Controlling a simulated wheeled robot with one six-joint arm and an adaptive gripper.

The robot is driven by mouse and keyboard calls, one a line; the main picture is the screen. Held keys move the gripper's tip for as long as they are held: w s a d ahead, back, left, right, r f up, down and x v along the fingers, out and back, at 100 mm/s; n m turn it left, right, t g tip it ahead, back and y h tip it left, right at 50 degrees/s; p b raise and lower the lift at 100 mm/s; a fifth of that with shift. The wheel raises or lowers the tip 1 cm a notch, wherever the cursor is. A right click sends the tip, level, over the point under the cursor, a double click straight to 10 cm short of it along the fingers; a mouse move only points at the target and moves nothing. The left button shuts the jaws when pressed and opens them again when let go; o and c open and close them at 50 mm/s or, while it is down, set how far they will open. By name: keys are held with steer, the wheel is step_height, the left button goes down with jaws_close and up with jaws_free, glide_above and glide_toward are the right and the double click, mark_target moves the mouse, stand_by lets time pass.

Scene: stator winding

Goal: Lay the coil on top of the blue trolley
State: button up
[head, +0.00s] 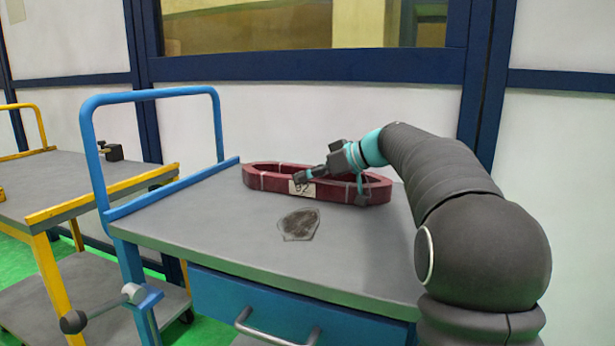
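The coil (274,182) is a dark red elongated ring with pale bands and a white label. It lies flat on the grey top of the blue trolley (215,222), toward the back edge. My gripper (330,183) is at the coil's near side, close to the label. One finger shows over the label and the other at the right part of the coil. The fingers look spread apart. Whether they touch the coil cannot be seen clearly.
A dark flat patch (299,224) lies on the trolley top in front of the coil. The trolley's blue handle frame (88,150) rises at its left. A yellow trolley (45,190) stands further left. A wall with a window is behind. The front left of the trolley top is clear.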

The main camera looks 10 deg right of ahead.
steer(key=o, duration=0.4)
steer(key=shift+c, duration=0.2)
step_height(320, 180, up, 6)
steer(key=f, duration=0.1)
glide_above(352, 185)
steer(key=shift+r+b, duration=0.25)
steer(key=shift+b, duration=0.05)
